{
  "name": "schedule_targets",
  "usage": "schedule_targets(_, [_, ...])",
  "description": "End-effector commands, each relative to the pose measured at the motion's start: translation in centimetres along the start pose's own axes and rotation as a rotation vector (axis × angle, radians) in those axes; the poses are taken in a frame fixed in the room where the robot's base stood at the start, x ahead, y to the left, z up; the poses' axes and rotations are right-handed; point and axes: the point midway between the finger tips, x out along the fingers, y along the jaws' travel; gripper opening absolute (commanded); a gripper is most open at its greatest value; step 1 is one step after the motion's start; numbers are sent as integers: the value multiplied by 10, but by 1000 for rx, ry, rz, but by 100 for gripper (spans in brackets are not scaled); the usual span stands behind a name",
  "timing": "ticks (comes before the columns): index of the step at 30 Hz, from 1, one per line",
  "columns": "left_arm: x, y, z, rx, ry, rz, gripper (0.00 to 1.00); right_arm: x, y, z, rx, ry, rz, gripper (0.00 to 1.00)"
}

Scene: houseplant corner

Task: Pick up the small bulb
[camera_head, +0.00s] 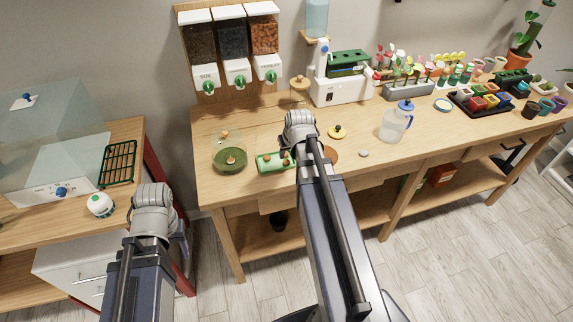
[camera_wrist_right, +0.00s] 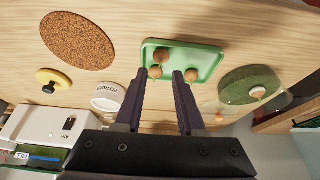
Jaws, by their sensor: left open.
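Several brown bulbs are in view. Three sit on a green tray (camera_wrist_right: 210,62), and another bulb (camera_wrist_right: 258,92) sits on a round green pad. In the right wrist view, one tray bulb (camera_wrist_right: 160,55) is farther in, one (camera_wrist_right: 155,71) is by the left fingertip and one (camera_wrist_right: 191,75) is by the right fingertip. I cannot tell which is the small bulb. My right gripper (camera_wrist_right: 160,78) is open and empty over the tray's near edge; its arm hides part of the tray (camera_head: 264,168) in the head view. My left gripper (camera_head: 152,196) is by the left bench, its fingers hidden.
A glass dome covers the green pad (camera_head: 230,165) left of the tray. A round brown mat (camera_wrist_right: 78,41), a yellow knobbed lid (camera_wrist_right: 52,80) and a white powder pot (camera_wrist_right: 108,97) are nearby. A clear jug (camera_head: 394,124) stands farther right. Dispensers (camera_head: 234,50) hang behind.

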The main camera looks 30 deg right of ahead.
Motion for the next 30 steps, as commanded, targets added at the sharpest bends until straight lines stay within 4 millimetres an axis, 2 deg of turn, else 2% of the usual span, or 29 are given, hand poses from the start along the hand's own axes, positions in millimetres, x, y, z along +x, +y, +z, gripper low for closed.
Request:
schedule_targets(7, [34,3,-2,0,0,0,50,32,-1,11,0,0,0,38])
schedule_targets(10, [44,4,-3,0,0,0,50,44,-1,10,-1,0,0,38])
schedule_targets(20, [46,4,-3,0,0,0,50,47,-1,8,0,0,0,38])
schedule_targets(30, [46,4,-3,0,0,0,50,47,-1,8,0,0,0,1])
